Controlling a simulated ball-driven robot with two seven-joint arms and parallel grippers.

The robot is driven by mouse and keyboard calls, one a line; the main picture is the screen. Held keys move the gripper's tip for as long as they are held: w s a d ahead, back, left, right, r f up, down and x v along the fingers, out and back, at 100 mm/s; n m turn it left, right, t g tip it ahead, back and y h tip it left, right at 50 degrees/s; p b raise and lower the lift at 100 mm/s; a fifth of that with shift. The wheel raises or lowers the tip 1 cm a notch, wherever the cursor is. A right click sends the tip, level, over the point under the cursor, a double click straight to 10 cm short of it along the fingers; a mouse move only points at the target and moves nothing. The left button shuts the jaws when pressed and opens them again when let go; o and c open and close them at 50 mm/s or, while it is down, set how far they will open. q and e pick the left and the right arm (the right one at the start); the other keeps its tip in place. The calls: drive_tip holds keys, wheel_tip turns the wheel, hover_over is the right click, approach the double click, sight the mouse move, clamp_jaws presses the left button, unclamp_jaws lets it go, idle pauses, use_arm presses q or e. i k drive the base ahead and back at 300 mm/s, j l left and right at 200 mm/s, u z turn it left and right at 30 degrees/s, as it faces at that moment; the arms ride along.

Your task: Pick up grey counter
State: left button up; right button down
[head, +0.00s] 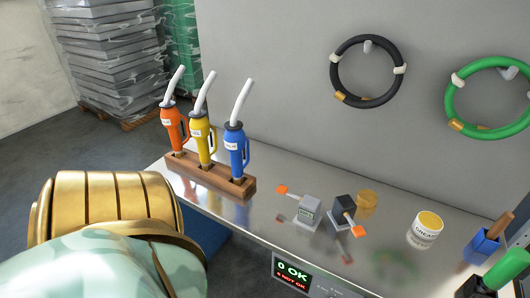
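The grey counter (308,211) is a small boxy device standing on the metal bench top in the head view. A thin lever with an orange tip sticks out from it to the left. A similar black counter (344,209) stands just to its right, with its orange-tipped lever pointing toward the front right. Neither of my grippers shows, and nothing is touching the grey counter.
Three nozzle bottles, orange (174,127), yellow (202,136) and blue (236,149), stand in a wooden rack (214,179) left of the counters. A grease tin (425,230) and blue holder (482,245) are on the right. A display (292,275) is on the bench front.

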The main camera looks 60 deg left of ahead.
sight(307, 216)
drive_tip(key=u, duration=1.45)
